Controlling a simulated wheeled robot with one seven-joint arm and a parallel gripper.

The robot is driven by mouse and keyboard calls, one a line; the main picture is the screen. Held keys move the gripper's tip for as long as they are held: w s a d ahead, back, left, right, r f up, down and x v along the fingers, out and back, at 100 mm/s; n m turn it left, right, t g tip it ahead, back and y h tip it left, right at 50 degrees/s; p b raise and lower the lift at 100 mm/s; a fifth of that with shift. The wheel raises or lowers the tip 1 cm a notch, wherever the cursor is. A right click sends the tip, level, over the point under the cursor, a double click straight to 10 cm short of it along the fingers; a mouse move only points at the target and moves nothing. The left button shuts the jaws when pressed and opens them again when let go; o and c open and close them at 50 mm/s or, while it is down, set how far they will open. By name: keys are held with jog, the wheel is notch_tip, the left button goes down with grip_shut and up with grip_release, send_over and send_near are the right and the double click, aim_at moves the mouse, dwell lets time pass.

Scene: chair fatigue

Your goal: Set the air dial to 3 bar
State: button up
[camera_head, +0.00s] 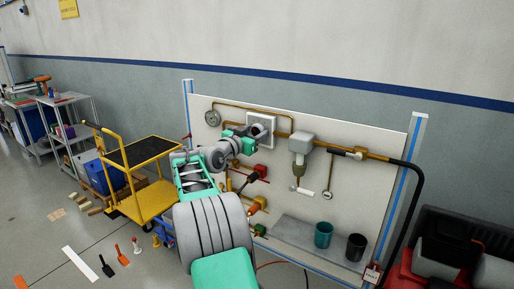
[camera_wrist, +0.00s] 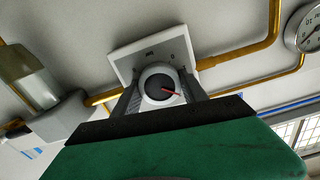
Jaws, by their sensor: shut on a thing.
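The air dial (camera_wrist: 160,86) is a round pale knob with a dark face and a red pointer, on a square white plate (camera_wrist: 149,51) fixed to the white panel. In the wrist view my gripper (camera_wrist: 163,92) has one dark finger on each side of the knob and is shut on it. The red pointer points to the right and slightly down in that view. A "0" mark shows on the plate; other marks are too small to read. In the head view my gripper (camera_head: 251,135) reaches the plate (camera_head: 262,122) and hides most of the dial.
Brass pipes (camera_head: 345,151) run across the panel. A round gauge (camera_head: 212,117) hangs left of the dial, and a grey unit (camera_head: 302,143) sits to its right. Teal (camera_head: 323,235) and black (camera_head: 356,247) cups stand on a shelf below. A yellow cart (camera_head: 150,200) is at the left.

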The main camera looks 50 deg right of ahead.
jog(key=m+b, duration=0.1)
jog(key=b, duration=0.1)
jog(key=m+b, duration=0.1)
jog(key=shift+f+b, duration=0.35)
jog(key=shift+r+m+b, duration=0.2)
jog(key=shift+m+b, duration=0.3)
jog(key=shift+b, duration=0.25)
jog(key=shift+r, duration=0.15)
jog(key=o, duration=1.4)
jog(key=shift+c, duration=0.2)
jog(key=a+b, duration=0.1)
jog(key=a, duration=0.6)
jog(key=shift+s+a+b, duration=0.3)
jog(key=shift+s+a, duration=0.1)
